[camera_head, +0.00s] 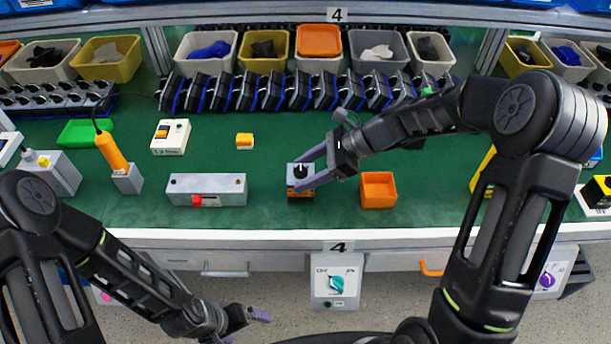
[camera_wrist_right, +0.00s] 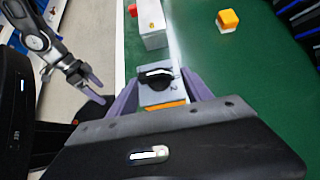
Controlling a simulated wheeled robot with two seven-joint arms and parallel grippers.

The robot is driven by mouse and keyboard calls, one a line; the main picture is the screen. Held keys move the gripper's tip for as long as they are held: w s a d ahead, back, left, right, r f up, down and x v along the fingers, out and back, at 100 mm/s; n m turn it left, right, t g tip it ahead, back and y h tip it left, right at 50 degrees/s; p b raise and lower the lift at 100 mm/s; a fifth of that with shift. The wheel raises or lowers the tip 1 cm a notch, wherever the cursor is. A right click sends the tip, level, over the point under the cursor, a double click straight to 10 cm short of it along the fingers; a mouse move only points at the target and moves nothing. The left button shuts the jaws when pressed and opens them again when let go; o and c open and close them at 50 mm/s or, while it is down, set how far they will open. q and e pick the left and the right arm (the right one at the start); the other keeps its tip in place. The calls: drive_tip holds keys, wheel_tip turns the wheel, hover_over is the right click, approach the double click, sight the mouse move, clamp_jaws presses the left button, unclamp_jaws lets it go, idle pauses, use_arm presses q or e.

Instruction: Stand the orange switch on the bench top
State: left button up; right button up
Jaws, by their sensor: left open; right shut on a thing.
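The orange switch (camera_head: 300,190) has a grey top with a black knob and an orange lower part. It is upright at the front middle of the green bench top (camera_head: 330,220); I cannot tell whether its base touches the bench. My right gripper (camera_head: 305,170) is shut on it, with purple fingers on both sides. In the right wrist view the switch (camera_wrist_right: 157,92) sits between the fingers, with its knob and a strip of orange showing. My left gripper (camera_head: 250,318) is open and empty, low in front of the bench; it also shows in the right wrist view (camera_wrist_right: 92,90).
An orange bin (camera_head: 378,190) stands just right of the switch. A grey box with a red button (camera_head: 207,190) stands to its left. A small yellow-orange block (camera_head: 244,141) lies behind. A row of dark switches (camera_head: 270,92) lines the back. Green bench between is clear.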

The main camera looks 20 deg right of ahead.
drive_tip(key=shift+f, duration=0.95)
drive_tip(key=shift+f, duration=0.15)
drive_tip(key=o, duration=1.4)
drive_tip(key=shift+r, duration=0.25)
drive_tip(key=shift+d+r, duration=0.15)
drive_tip(key=shift+d, duration=0.2)
drive_tip(key=b+v, duration=0.1)
drive_tip(key=v, duration=1)
